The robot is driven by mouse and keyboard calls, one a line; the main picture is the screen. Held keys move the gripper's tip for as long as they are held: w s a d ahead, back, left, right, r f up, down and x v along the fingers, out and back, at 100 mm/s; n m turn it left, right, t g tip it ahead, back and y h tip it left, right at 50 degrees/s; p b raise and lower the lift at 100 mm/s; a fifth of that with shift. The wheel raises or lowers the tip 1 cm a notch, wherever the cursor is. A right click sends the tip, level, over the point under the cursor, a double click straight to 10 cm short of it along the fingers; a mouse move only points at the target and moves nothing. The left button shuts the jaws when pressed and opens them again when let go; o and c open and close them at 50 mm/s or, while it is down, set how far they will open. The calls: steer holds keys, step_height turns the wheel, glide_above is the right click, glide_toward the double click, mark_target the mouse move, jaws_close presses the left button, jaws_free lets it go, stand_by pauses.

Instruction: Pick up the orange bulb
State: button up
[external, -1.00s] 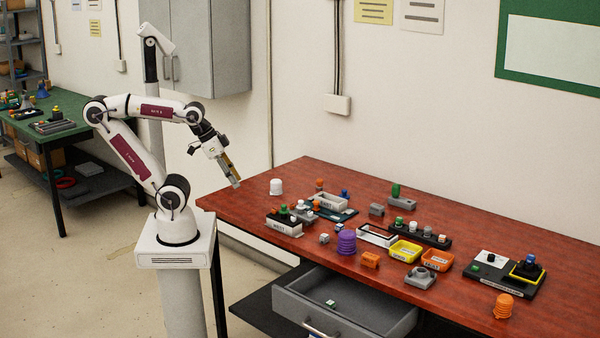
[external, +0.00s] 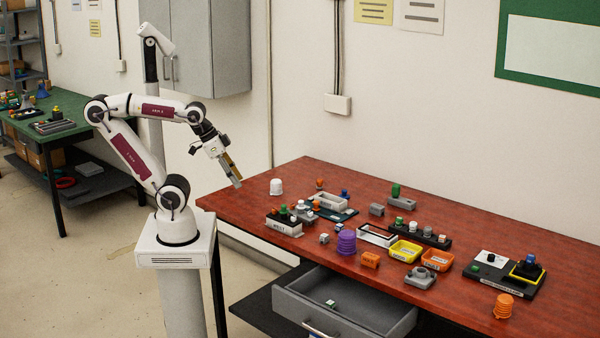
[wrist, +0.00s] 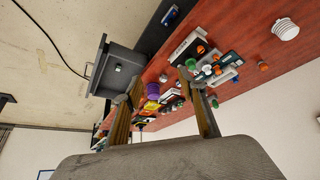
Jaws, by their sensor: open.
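Several orange things are on the red table, and I cannot tell for sure which is the orange bulb. A ribbed orange piece (external: 503,306) stands at the front right edge. A small orange knob (external: 320,184) stands at the back left, and another orange knob (external: 316,206) is by the teal tray.
A purple ribbed piece (external: 346,242), an orange block (external: 370,260), yellow (external: 405,251) and orange (external: 437,261) trays, and a white cap (external: 276,187) are on the table. An open grey drawer (external: 371,315) juts out in front. The table's back right is clear.

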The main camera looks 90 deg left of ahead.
steer(key=w+a+n+t, duration=0.1)
steer(key=w+a, duration=0.1)
steer(key=w, duration=0.6)
steer(key=w+a+n+t, duration=0.1)
steer(key=w+a, duration=0.1)
steer(key=w, duration=0.5)
steer(key=w+a+f+n+t+y, duration=0.2)
steer(key=w+a+f+n+y, duration=0.15)
steer(key=w+a, duration=0.85)
steer(key=n+g+y, duration=0.2)
steer(key=n+y, duration=0.3)
steer(key=y, duration=0.2)
glide_toward(318, 180)
steer(key=x, duration=0.3)
steer(key=shift+w+a+f, duration=0.1)
steer(key=shift+w+f, duration=0.05)
steer(key=shift+f, duration=0.25)
steer(key=shift+w+a, duration=0.1)
steer(key=shift+x, duration=1.2)
steer(key=shift+x, duration=2.6)
steer(key=shift+w+r, duration=0.1)
steer(key=shift+r, duration=0.05)
